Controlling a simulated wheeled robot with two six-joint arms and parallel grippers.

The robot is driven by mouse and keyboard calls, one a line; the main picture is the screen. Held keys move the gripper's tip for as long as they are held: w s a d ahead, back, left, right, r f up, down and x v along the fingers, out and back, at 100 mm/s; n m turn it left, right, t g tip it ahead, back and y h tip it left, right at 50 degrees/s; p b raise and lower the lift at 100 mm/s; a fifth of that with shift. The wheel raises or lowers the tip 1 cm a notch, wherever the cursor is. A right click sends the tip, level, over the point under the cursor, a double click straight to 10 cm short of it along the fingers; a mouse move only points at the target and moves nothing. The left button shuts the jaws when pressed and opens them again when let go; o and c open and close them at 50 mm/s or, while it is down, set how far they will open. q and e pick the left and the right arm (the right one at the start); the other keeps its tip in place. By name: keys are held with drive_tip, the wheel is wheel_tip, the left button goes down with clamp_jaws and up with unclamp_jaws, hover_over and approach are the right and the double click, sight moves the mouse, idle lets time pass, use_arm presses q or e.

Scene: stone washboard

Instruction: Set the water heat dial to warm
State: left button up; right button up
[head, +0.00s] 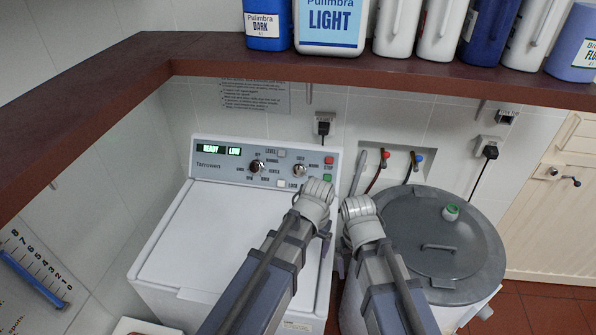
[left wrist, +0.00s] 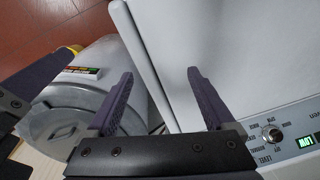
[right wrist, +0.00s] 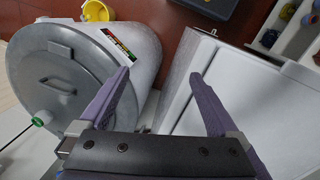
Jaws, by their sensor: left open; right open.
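The white washer (head: 215,235) stands at centre left in the head view. Its back panel carries a left dial (head: 256,166) and a right dial (head: 299,170), with small labels around each. I cannot read which is water heat or its setting. The left dial also shows in the left wrist view (left wrist: 270,133), upside down. My left gripper (left wrist: 161,73) is open and empty over the washer's right edge, apart from the dials. My right gripper (right wrist: 160,74) is open and empty between the drum and the washer. My arms hide most of both grippers in the head view.
A grey lidded drum (head: 475,265) stands right of the washer. A brown shelf (head: 400,84) with several detergent bottles hangs above the panel. Red and green buttons (head: 328,160) sit at the panel's right end. The washer lid is clear.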

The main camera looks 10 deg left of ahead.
use_arm(q)
drive_tip(key=w+a+f+n+t+h+b, duration=0.1)
drive_tip(key=w+a+n, duration=0.15)
drive_tip(key=w, duration=1.05)
drive_tip(key=w+a+f+n+t+b, duration=0.1)
drive_tip(key=w+a, duration=0.2)
drive_tip(key=w, duration=1)
drive_tip(key=n+t, duration=0.2)
approach(298, 169)
drive_tip(key=f, duration=0.1)
drive_tip(key=shift+m, duration=0.25)
drive_tip(key=b+x, duration=0.7)
drive_tip(key=x, duration=0.1)
drive_tip(key=shift+w+d+b, duration=0.1)
drive_tip(key=shift+w+b, duration=0.1)
drive_tip(key=shift+b, duration=0.1)
use_arm(e)
drive_tip(key=s+f, duration=0.3)
drive_tip(key=f, duration=0.7)
drive_tip(key=shift+s+d+n+y, duration=0.3)
drive_tip(key=shift+s+d+n, duration=0.05)
drive_tip(key=shift+s+n, duration=0.05)
use_arm(q)
drive_tip(key=c, duration=1.4)
